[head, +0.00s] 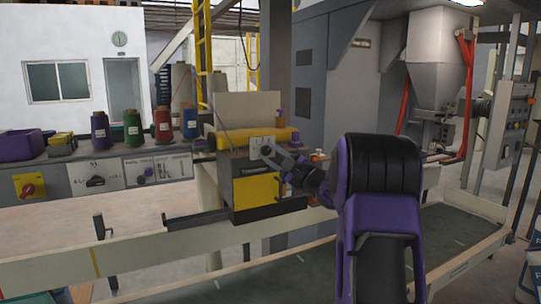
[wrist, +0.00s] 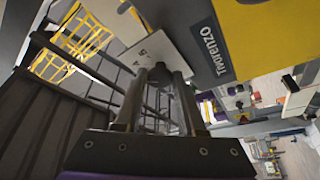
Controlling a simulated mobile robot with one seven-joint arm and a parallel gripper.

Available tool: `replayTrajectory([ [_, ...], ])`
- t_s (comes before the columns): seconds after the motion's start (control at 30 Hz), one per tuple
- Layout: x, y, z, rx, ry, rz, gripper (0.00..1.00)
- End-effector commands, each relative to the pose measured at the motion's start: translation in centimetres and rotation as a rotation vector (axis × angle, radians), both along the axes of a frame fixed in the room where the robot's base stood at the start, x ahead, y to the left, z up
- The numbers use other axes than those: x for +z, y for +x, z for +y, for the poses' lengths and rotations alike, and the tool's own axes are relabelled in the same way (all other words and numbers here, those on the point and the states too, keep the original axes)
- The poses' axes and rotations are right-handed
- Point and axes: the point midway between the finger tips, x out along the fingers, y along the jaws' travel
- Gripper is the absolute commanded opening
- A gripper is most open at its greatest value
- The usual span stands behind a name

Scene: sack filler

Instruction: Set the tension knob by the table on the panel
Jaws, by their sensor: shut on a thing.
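The sewing head (head: 255,187) is a grey and yellow box with a white dial plate on its front. The plate (wrist: 158,50) shows in the wrist view with the figures 4 and 5 readable. My gripper (head: 268,151) is at this plate, and its fingers (wrist: 160,85) are closed around a dark knob (wrist: 160,73) in front of the plate. The knob's pointer and setting are hidden by the fingers. A white printed panel (head: 158,169) with small dark knobs is on the bench front to the left. Its print is too small to read.
Thread cones (head: 132,127) in several colours stand on the bench to the left, beside a purple bin (head: 20,145). A red rotary switch (head: 29,188) is on the bench front. A conveyor (head: 300,275) runs below the head. A hopper (head: 440,75) with red arms is at the right.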

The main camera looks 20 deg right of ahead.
Motion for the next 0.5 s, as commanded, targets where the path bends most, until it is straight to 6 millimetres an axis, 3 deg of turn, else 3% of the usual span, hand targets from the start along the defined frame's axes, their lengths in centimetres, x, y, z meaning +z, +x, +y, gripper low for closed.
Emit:
replayTrajectory([
  [0.13,0.17,0.03,0.1,0.002,-0.002,-0.003,0.0],
  [0.17,0.17,0.03,0.1,0.002,-0.002,-0.003,0.45],
  [0.3,0.13,0.03,0.08,0.001,-0.002,-0.002,0.69],
  [0.5,0.07,0.01,0.04,0.0,-0.002,-0.001,0.69],
])
